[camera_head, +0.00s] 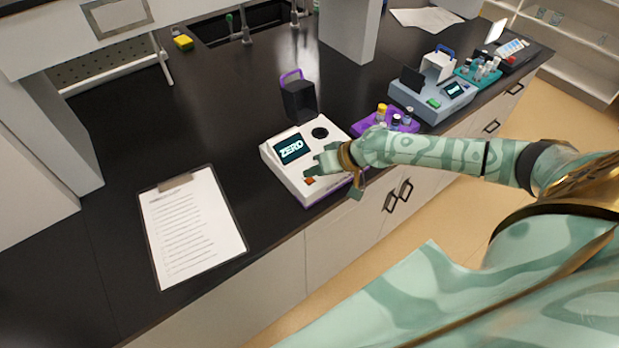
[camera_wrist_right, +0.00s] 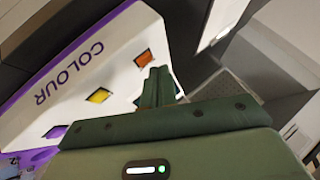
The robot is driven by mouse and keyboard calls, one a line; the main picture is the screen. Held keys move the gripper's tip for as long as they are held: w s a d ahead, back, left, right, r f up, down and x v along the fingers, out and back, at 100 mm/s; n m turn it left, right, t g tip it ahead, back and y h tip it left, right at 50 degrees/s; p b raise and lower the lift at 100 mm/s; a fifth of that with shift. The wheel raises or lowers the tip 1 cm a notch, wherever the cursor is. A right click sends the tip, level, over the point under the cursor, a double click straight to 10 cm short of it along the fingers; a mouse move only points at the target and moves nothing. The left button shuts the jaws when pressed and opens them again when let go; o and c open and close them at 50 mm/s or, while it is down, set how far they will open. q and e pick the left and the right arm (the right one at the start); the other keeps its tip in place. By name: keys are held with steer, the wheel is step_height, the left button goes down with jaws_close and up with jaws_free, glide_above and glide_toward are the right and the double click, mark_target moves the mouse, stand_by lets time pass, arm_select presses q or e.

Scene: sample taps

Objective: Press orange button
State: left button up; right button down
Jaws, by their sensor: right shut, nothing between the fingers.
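The white device (camera_head: 284,170) with a purple base stands near the counter's front edge. Its dark screen (camera_head: 291,149) reads ZERO. The orange button (camera_head: 310,180) is on its front, partly hidden by my right gripper (camera_head: 318,165). In the right wrist view the orange button (camera_wrist_right: 144,59) lies just beyond the tips of my right gripper (camera_wrist_right: 157,74). The fingers are shut with nothing between them. I cannot tell whether they touch the button. My left gripper is not in view.
A clipboard (camera_head: 192,228) with paper lies to the left. A blue-grey instrument (camera_head: 431,103) stands farther right. The sink (camera_head: 225,27) is at the back.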

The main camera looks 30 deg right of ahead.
steer(key=shift+f, duration=0.15)
stand_by(0.5)
steer(key=shift+f, duration=0.3)
steer(key=shift+f+b, duration=0.1)
steer(key=shift+b, duration=0.2)
stand_by(0.3)
steer(key=shift+r+p, duration=0.6)
steer(key=shift+p, duration=0.1)
step_height(320, 180, up, 6)
steer(key=p, duration=0.6)
